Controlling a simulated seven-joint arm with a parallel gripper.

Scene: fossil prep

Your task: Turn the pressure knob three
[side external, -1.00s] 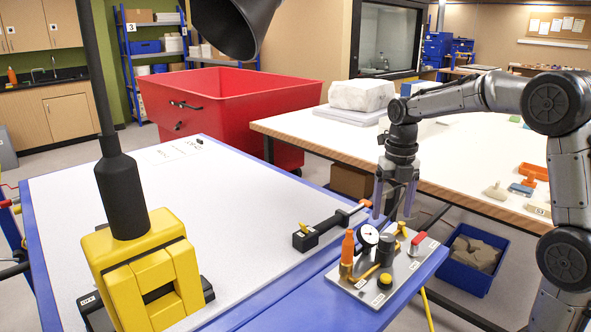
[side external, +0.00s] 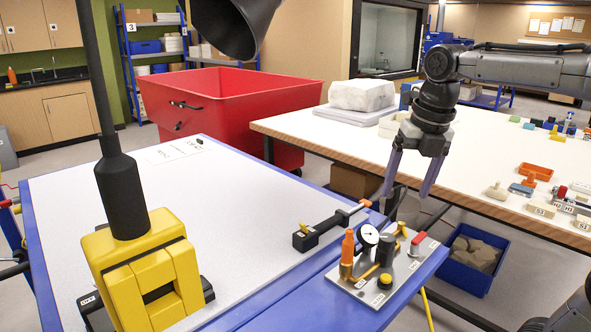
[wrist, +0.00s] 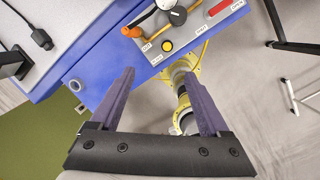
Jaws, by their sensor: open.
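The small control panel (side external: 346,284) sits on the blue table edge and carries a white-faced gauge (side external: 369,234), a yellow round knob (side external: 385,281) and a black cylinder (side external: 386,250). I cannot tell for sure which part is the pressure knob. In the wrist view the yellow knob (wrist: 167,45) and a black round top (wrist: 178,16) lie beyond my fingertips. My gripper (side external: 407,192) is open and empty, above and behind the panel. Its two purple fingers (wrist: 160,73) are spread wide and touch nothing in view.
An orange bottle-shaped part (side external: 348,243) and a red lever (side external: 418,238) stand on the same panel. A black bar tool (side external: 325,229) lies left of it. A blue bin of rocks (side external: 470,255) is on the floor. A white-topped bench (side external: 460,150) stands behind.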

